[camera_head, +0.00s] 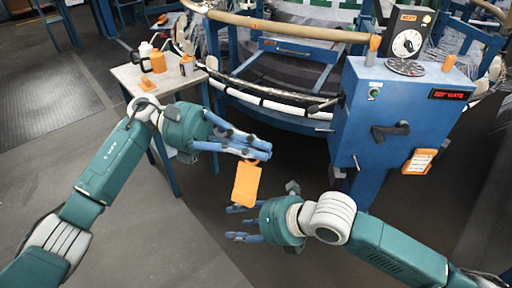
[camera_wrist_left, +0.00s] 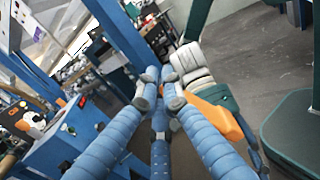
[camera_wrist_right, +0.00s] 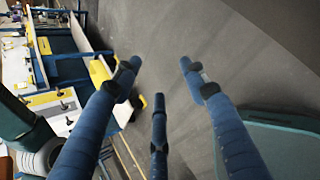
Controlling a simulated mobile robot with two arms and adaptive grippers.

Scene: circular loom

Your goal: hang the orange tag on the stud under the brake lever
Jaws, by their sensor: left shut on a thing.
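The orange tag (camera_head: 246,186) hangs below the fingertips of my left gripper (camera_head: 262,150), which is shut on its top end. In the left wrist view the fingers (camera_wrist_left: 160,85) are together and the tag (camera_wrist_left: 222,118) shows partly behind one of them. The black brake lever (camera_head: 390,132) is on the front of the blue cabinet (camera_head: 345,110), to the right of the tag and apart from it. A small pale pin (camera_head: 356,162) sticks out low on the cabinet; I cannot tell if it is the stud. My right gripper (camera_head: 236,224) is open and empty, below the tag.
An orange-framed card (camera_head: 418,161) is at the cabinet's right side. A dial box (camera_head: 407,38) stands on top. A small table (camera_head: 128,73) with bottles and orange items is at the left. The loom's curved rails (camera_head: 270,103) run behind. Floor between table and cabinet is open.

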